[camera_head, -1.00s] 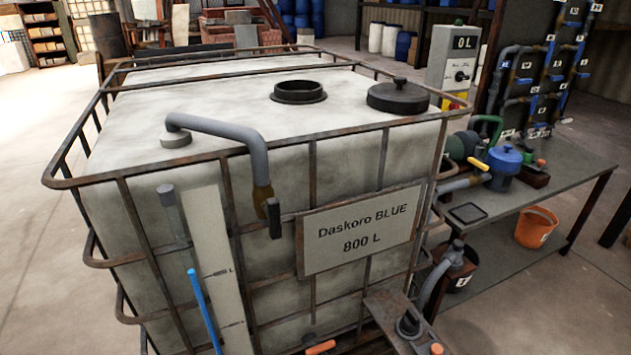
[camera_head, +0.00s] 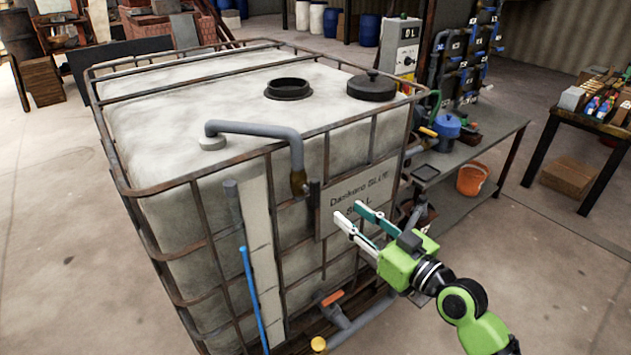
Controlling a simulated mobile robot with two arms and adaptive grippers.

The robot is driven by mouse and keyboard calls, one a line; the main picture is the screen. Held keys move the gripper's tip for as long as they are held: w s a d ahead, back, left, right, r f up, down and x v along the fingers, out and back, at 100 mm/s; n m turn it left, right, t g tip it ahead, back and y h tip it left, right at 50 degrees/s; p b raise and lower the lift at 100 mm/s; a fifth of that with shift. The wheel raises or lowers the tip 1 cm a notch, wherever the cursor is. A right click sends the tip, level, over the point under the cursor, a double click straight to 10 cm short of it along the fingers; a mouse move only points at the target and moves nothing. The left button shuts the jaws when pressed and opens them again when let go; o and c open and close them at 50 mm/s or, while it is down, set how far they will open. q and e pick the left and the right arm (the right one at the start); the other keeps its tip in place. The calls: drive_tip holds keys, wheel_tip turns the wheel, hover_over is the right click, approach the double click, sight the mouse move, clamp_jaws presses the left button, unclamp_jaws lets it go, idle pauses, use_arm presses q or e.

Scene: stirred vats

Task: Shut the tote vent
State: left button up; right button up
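The tote (camera_head: 185,240) is a large white tank in a rusty cage, with a sign (camera_head: 340,205) reading Daskoro BLUE. A grey bent pipe (camera_head: 255,130) runs from its top over the front edge. It ends in a brownish valve (camera_head: 298,182) with a dark lever (camera_head: 314,194), which appears to be the vent. My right gripper (camera_head: 349,211) is open and empty in front of the sign, right of and slightly below the lever, apart from it. Its fingers cover part of the sign. My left gripper is out of view.
On the tote top are an open round port (camera_head: 289,88) and a black lid (camera_head: 371,87) to its right. An orange handle (camera_head: 332,298) and pipework sit low in front. A bench (camera_head: 480,145) with a blue pump (camera_head: 447,128) stands right. Floor at front left is clear.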

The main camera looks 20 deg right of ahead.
sight(317, 189)
drive_tip(key=p+x, duration=0.3)
drive_tip(key=x, duration=0.9)
drive_tip(key=shift+w+a+p, duration=0.2)
drive_tip(key=shift+w+p, duration=0.05)
drive_tip(key=shift+p, duration=0.1)
drive_tip(key=shift+w+a, duration=0.15)
drive_tip(key=shift+w, duration=0.35)
clamp_jaws()
